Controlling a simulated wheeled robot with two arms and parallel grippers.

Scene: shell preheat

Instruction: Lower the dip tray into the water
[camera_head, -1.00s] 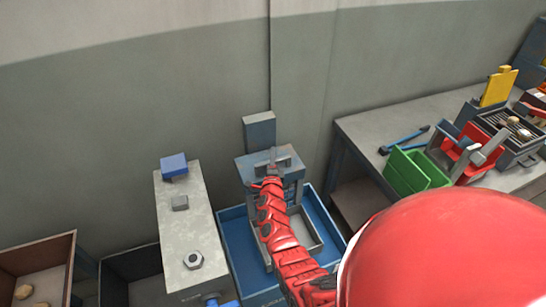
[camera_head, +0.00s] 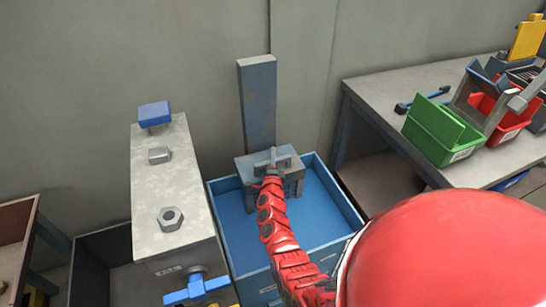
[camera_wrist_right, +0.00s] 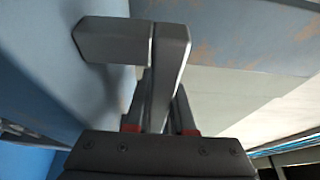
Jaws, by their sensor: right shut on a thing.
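The dip tray's grey-blue carriage (camera_head: 286,184) sits low on an upright post (camera_head: 258,105), inside the back of the blue tank (camera_head: 345,210). Blue water (camera_head: 238,228) shows around it. The tray part below the carriage is not visible; my arm, the carriage or the water hides it. My right gripper (camera_head: 271,168) is shut on the carriage's grey handle (camera_head: 286,152). The right wrist view also shows the grey handle (camera_wrist_right: 108,40) at the gripper's fingers (camera_wrist_right: 160,103). My left gripper is not in view.
Left of the tank stands a pale metal block (camera_head: 160,190) with a nut (camera_head: 170,218) on top and a blue valve handle (camera_head: 196,289) in front. A bench (camera_head: 380,90) at right holds green (camera_head: 436,132) and red bins.

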